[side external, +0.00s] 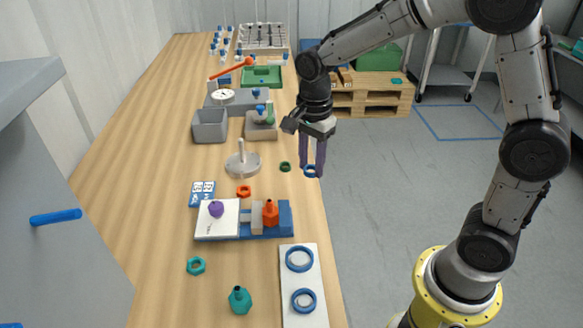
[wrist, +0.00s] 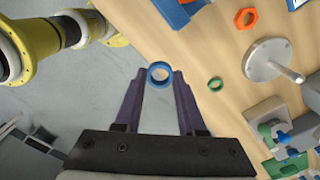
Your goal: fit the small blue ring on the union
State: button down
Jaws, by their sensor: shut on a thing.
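My gripper (side external: 311,176) is shut on a small blue ring (side external: 305,171), held at its fingertips above the right edge of the bench. In the wrist view the ring (wrist: 149,76) sits between the two purple fingertips, its open hole facing the camera. An orange fitting (side external: 270,213) with a narrow neck stands upright in a blue and grey holder (side external: 285,217), nearer the side camera than my gripper. A similar teal fitting (side external: 240,301) stands loose at the front of the bench. I cannot tell for sure which one is the union.
Two larger blue rings (side external: 299,269) lie on a white board. A green ring (side external: 285,166), an orange nut (side external: 243,191) and a teal nut (side external: 196,266) lie loose. A grey disc with a post (side external: 242,165) stands left of my gripper. Bins and fixtures fill the back.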

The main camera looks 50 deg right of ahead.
jog(key=shift+s+r, duration=3)
jog(key=shift+r, duration=0.35)
send_over(270, 201)
notch_tip(270, 201, down, 4)
jog(key=shift+w+f, duration=0.1)
jog(key=shift+f, duration=3.85)
